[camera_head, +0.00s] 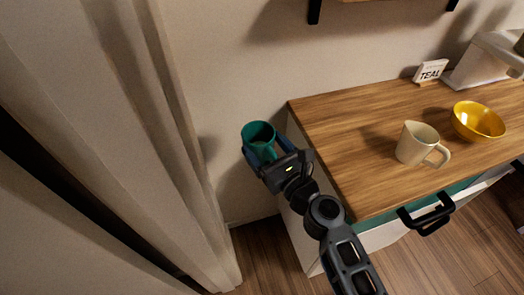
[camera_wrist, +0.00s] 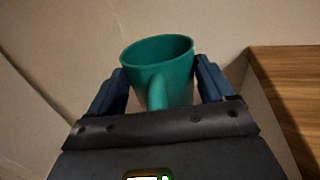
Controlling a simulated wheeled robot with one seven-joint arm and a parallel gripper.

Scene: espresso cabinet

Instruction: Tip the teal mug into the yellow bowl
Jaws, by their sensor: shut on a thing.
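The teal mug (camera_head: 259,133) is held in my gripper (camera_head: 262,153), off the left end of the wooden cabinet top. In the wrist view the mug (camera_wrist: 172,60) sits between the two blue fingers of my gripper (camera_wrist: 160,88), with its handle toward the palm. It looks about upright, and its contents are hidden. The yellow bowl (camera_head: 477,121) stands on the cabinet top at the right, well apart from my gripper. The bowl is not in the wrist view.
A cream jug (camera_head: 418,145) stands on the cabinet top (camera_head: 345,130), just left of the bowl. A "TEAL" sign (camera_head: 430,71) and a grey-white machine (camera_head: 485,65) are behind. A black drawer handle (camera_head: 428,215) juts from the front. A curtain (camera_head: 150,130) hangs left.

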